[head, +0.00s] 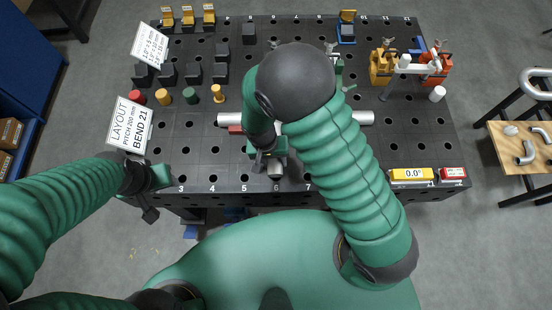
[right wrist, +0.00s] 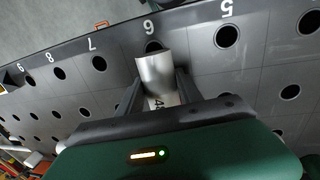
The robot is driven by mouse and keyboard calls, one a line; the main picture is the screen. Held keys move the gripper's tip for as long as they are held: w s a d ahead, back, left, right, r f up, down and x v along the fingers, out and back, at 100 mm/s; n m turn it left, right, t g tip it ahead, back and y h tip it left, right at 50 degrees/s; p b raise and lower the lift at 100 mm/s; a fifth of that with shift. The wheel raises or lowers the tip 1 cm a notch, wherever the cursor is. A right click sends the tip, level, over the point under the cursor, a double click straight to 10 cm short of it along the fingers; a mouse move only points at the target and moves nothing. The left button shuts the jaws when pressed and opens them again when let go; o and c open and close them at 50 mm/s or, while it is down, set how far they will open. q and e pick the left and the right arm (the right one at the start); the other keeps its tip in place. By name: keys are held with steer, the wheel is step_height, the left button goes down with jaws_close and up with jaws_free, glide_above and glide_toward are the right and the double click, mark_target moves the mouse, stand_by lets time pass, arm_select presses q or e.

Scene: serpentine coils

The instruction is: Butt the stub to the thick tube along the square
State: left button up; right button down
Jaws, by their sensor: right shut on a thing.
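A short metal stub (right wrist: 157,75) sits between the two dark fingers of my right gripper (right wrist: 158,92) in the right wrist view, with printed marks on its near part. The gripper is shut on it. In the head view the stub (head: 276,168) shows below my right gripper (head: 268,160), near the table's front edge by the number 6. A pale tube (head: 230,119), seemingly the thick tube, lies crosswise behind; my right arm hides its middle. I cannot make out the square for certain. My left gripper (head: 148,192) is at the table's front left corner, its jaws unclear.
The dark perforated table (head: 205,150) has black blocks (head: 193,73) and coloured pegs (head: 190,94) at left. Yellow and orange clamps (head: 383,62) stand at right rear. A yellow 0.0° gauge (head: 411,175) lies front right. A wooden side table (head: 520,150) holds bent tubes.

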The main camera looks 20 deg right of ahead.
steer(key=shift+w+a, duration=0.1)
steer(key=shift+a, duration=0.25)
steer(key=shift+w+d, duration=0.2)
steer(key=shift+w, duration=0.25)
steer(key=c, duration=0.7)
jaws_free()
step_height(320, 180, up, 16)
steer(key=a, duration=0.2)
steer(key=shift+w+a+r, duration=0.25)
steer(key=shift+w+a, duration=0.05)
steer(key=shift+w, duration=0.15)
